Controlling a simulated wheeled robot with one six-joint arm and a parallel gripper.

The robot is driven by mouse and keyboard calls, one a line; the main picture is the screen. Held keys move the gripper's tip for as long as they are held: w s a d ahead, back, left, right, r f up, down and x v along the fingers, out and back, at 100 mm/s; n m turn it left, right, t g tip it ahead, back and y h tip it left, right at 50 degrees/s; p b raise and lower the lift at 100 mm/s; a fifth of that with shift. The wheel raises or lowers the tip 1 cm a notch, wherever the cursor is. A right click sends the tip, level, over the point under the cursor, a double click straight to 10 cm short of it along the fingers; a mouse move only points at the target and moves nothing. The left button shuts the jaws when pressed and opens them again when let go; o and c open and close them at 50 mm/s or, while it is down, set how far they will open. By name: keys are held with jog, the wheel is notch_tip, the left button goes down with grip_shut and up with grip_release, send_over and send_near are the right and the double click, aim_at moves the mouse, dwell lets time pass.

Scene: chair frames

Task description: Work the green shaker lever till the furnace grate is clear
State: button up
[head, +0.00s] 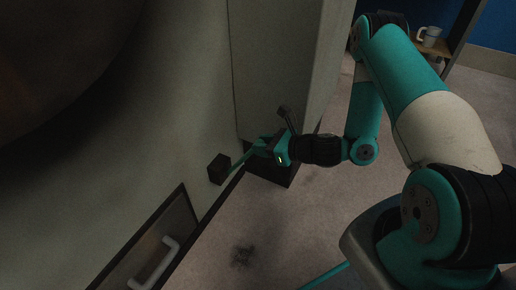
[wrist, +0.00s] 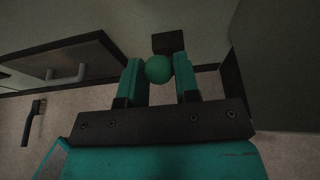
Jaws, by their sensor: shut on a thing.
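The green shaker lever's round knob (wrist: 158,69) sits between the two fingers of my gripper (wrist: 160,80) in the wrist view. The fingers are shut on it. In the head view my gripper (head: 259,149) is at the lever's end. The thin lever rod (head: 238,163) slants from a dark block (head: 219,169) on the pale furnace wall up to my gripper. The block also shows just beyond the knob in the wrist view (wrist: 167,42). The knob is hidden in the head view. I cannot see the grate or its state.
A dark-framed door panel (head: 160,243) with a pale bar handle (head: 153,262) is low on the wall, left of the lever. A tall pale cabinet or column (head: 280,65) stands close behind my gripper. A dark smudge (head: 243,256) marks the open floor. A white mug (head: 429,36) is on a far shelf.

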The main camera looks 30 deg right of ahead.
jog(key=shift+s+d+f+b, duration=0.35)
jog(key=shift+d+b, duration=0.05)
jog(key=shift+w+a+r+p, duration=0.15)
jog(key=shift+w+r+p, duration=0.1)
jog(key=shift+p, duration=0.1)
jog(key=w+a+r+p, duration=0.1)
jog(key=w+p, duration=0.1)
jog(key=w+a+r+p, duration=0.1)
jog(key=w+a+p, duration=0.1)
jog(key=w+a+r+p, duration=0.1)
jog(key=w, duration=0.1)
jog(key=shift+a+r+p, duration=0.2)
jog(key=shift+a+p, duration=0.1)
jog(key=shift+p, duration=0.1)
jog(key=shift+w+a, duration=0.15)
jog(key=shift+w, duration=0.2)
